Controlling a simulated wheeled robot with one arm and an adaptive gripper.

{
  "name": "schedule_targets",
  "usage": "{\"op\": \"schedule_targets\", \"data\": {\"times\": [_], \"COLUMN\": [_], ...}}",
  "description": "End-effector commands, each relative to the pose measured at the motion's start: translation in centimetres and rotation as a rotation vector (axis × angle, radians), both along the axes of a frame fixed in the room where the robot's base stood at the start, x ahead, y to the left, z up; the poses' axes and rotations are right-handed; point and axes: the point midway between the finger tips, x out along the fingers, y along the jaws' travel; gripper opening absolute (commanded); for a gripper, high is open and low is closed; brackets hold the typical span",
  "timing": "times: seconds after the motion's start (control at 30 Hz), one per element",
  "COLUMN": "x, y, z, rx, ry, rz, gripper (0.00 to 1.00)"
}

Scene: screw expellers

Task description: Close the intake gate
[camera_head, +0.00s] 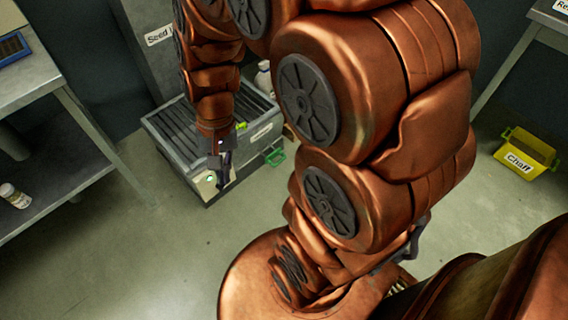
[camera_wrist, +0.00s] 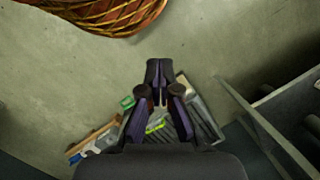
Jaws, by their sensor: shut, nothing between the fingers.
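A low grey machine (camera_head: 170,131) with a slatted top stands on the floor, left of centre in the head view. A green handle (camera_head: 275,157) sticks out from its front right, and a small yellow-green part (camera_head: 241,126) shows by its top edge. I cannot tell which part is the intake gate. In the head view my gripper (camera_head: 222,180) is shut and empty, pointing down at the machine's near side. In the wrist view my gripper (camera_wrist: 159,68) has its fingers together. The slatted top (camera_wrist: 204,125), green handle (camera_wrist: 127,102) and yellow-green part (camera_wrist: 155,127) lie beyond it, partly hidden by the fingers.
A grey panel labelled "Seed I..." (camera_head: 158,35) rises behind the machine. A metal table (camera_head: 70,84) with a lower shelf holding a small bottle (camera_head: 14,195) stands at left. A yellow "Chaff" bin (camera_head: 525,155) sits at right. Floor in front is clear.

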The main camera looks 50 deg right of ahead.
Motion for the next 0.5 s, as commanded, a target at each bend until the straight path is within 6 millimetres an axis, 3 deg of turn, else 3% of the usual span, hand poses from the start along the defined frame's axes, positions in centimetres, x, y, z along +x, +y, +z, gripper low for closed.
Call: {"op": "schedule_targets", "data": {"times": [0.03,0.27,0.5], "x": [1.4,7.9,13.6], "y": [-0.5,-3.3,-8.2], "z": [-1.5,-6.4,-12.4], "rx": [0.008,0.042,0.068], "ry": [0.002,-0.005,0.003], "rz": [-0.076,-0.445,-0.842], "gripper": [0.00,0.00,0.00]}}
